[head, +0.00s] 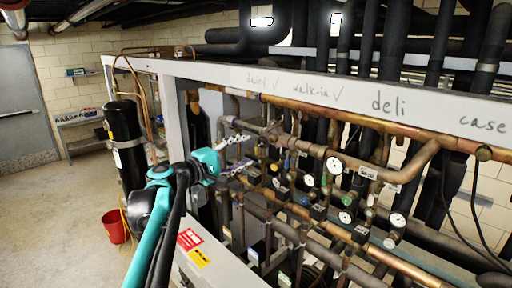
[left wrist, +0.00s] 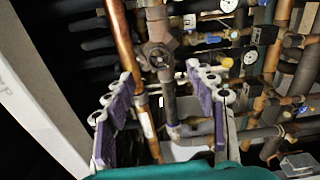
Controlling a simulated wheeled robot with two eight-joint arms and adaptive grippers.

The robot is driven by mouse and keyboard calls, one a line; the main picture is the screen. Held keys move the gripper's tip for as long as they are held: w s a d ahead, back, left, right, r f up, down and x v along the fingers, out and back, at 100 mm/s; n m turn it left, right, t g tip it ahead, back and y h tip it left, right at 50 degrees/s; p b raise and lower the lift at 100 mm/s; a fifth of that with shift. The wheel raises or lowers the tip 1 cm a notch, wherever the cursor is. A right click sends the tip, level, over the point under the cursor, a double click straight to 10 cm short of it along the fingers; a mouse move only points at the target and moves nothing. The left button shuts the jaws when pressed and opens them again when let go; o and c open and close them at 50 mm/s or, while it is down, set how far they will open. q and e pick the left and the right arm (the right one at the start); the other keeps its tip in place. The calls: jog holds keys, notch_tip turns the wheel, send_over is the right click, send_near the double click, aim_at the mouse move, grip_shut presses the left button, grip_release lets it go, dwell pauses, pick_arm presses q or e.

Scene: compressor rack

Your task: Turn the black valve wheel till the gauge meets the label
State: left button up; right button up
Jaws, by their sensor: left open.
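My left gripper (head: 238,154) is open and empty, its two pale fingers reaching toward the pipework. In the left wrist view its purple-padded fingers (left wrist: 160,82) stand apart, with a dark brownish valve (left wrist: 158,55) showing beyond and between the tips. That valve appears on the pipe in the head view (head: 275,132); I cannot tell whether it is the black wheel. Several white-faced gauges sit to the right, one upper gauge (head: 334,165) beside a white label (head: 368,172). A gauge (left wrist: 250,56) also shows in the left wrist view. Needle readings are too small to tell. My right gripper is out of view.
A pale rack beam (head: 300,88) with handwritten words runs above the pipes. Copper and black pipes crowd the rack. A black cylinder (head: 125,145) and a red bucket (head: 115,226) stand at the left.

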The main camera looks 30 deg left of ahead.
pick_arm(q)
jog(key=shift+v, duration=1.8)
